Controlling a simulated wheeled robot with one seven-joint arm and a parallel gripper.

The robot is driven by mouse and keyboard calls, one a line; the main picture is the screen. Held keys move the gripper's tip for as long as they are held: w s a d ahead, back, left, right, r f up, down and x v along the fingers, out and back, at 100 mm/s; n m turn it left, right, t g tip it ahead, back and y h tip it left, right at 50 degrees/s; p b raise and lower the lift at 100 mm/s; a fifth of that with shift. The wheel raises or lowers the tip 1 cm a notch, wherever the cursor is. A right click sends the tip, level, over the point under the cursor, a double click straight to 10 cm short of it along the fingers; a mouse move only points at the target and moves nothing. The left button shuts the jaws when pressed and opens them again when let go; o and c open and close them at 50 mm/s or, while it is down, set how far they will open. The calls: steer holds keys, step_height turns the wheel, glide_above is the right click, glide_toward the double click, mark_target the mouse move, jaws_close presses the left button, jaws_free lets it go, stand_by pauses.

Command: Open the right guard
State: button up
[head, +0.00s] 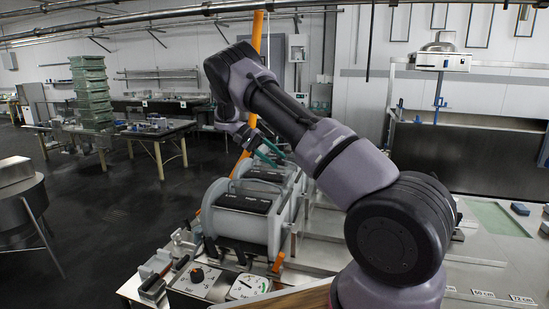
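The press (243,222) stands on the metal bench, a pale drum-like body with black panels and thin curved rails over its top. A similar second unit (283,176) sits just behind it to the right. I cannot tell for sure which part is the right guard or whether it is open. My gripper (272,151), with teal fingers, hangs above the back of the press, near the rear unit. My arm hides part of the area to its right. The gripper is too small and partly covered to tell whether it is open, or whether it touches anything.
A tall orange pole (254,58) rises behind the press, close to my gripper. A control panel with a knob (197,276) and a dial (248,286) sits at the front. Green crates (90,90) are stacked on a far table.

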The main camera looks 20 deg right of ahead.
steer(key=shift+r, duration=0.1)
steer(key=v, duration=1)
steer(key=shift+w+a+r, duration=0.2)
steer(key=shift+w+a, duration=0.05)
steer(key=s+d+r+n+t+y, duration=0.25)
steer(key=s+d+r+y, duration=0.45)
steer(key=s+d+r, duration=0.7)
steer(key=s+a+r+t+y, duration=0.1)
steer(key=s+a+t, duration=0.2)
steer(key=s, duration=0.5)
steer(key=s+a+r+t+y, duration=0.1)
steer(key=s+a+t, duration=0.2)
steer(key=s, duration=0.6)
steer(key=s+a+r+t+y, duration=0.1)
steer(key=s+a+t+y, duration=0.1)
steer(key=s+t, duration=0.3)
steer(key=s+a, duration=0.1)
steer(key=s, duration=0.2)
steer(key=shift+s, duration=0.15)
